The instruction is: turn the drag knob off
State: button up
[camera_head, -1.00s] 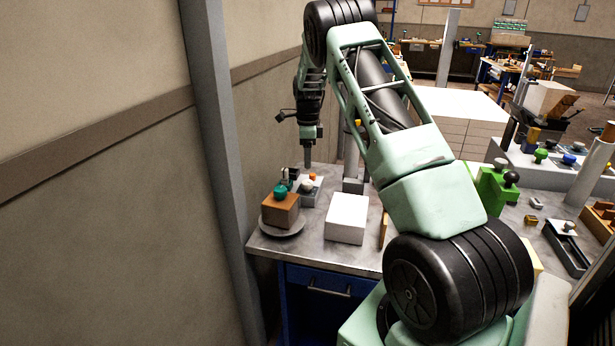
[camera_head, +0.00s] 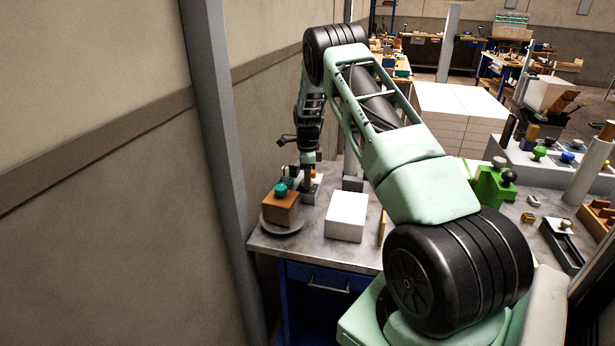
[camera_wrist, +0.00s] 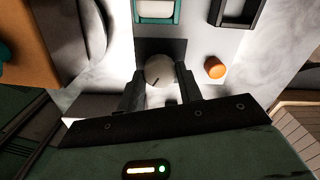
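The drag knob, a pale round knob (camera_wrist: 158,68) with a dark pointer line, sits on a dark square plate in the wrist view. In the head view, the small grey control box (camera_head: 309,196) stands at the back left of the bench, and my arm mostly hides its knob. My gripper (camera_wrist: 160,74) is down at the knob, with one finger on each side of it. The fingers are apart; I cannot tell whether they touch the knob. In the head view my gripper (camera_head: 308,184) reaches down to the box.
An orange button (camera_wrist: 214,68) is just right of the knob. A brown block (camera_head: 280,209) with a teal top stands on a round plate left of the box. A white block (camera_head: 346,217) is to the right. The wall is close on the left.

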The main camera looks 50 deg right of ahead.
jog(key=shift+c, duration=1)
